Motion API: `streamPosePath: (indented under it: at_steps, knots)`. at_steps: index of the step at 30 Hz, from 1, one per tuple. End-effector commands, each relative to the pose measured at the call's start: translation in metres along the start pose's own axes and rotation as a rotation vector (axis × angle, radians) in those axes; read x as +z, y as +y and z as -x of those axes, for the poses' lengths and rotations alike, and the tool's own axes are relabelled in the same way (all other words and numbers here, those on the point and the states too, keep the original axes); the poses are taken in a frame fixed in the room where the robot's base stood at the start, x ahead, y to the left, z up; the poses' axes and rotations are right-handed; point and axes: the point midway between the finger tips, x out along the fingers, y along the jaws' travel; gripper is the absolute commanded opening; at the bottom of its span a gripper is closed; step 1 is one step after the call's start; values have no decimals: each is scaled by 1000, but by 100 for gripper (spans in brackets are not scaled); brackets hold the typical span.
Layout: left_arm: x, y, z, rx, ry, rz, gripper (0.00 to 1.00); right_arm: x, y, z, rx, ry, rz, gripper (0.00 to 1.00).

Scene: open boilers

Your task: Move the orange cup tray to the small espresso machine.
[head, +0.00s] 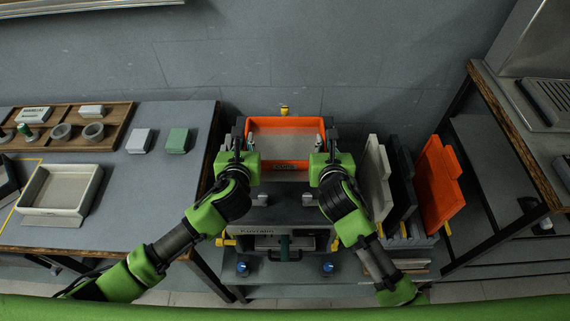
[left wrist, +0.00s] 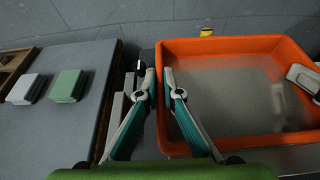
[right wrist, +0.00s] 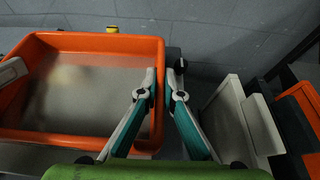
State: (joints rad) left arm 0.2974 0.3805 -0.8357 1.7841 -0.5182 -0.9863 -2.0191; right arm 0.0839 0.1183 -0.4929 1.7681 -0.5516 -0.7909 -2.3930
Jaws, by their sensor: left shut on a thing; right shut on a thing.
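The orange cup tray (head: 284,125) is in the middle of the head view, above the small espresso machine (head: 283,240), which has a dark front with a label. The tray has orange walls and a grey floor and looks empty. My left gripper (left wrist: 158,72) is shut on the tray's left wall, one finger inside and one outside. My right gripper (right wrist: 164,72) is shut on the right wall in the same way. The tray looks level. Whether it rests on the machine's top or hangs just above it cannot be told.
A table (head: 150,185) on the left holds a cream tray (head: 62,212), a wooden tray (head: 118,136) with cups, and white and green boxes. Upright panels, white, dark and orange (head: 437,185), stand close on the right. A wall is behind.

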Motion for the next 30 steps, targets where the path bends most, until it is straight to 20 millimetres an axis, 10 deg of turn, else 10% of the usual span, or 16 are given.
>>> streamPosePath:
  at_steps: [30]
  knots:
    - [-29, 4, -14, 10, -2, -2, 0, -29, -4, -13, -8, -2, 2, 0]
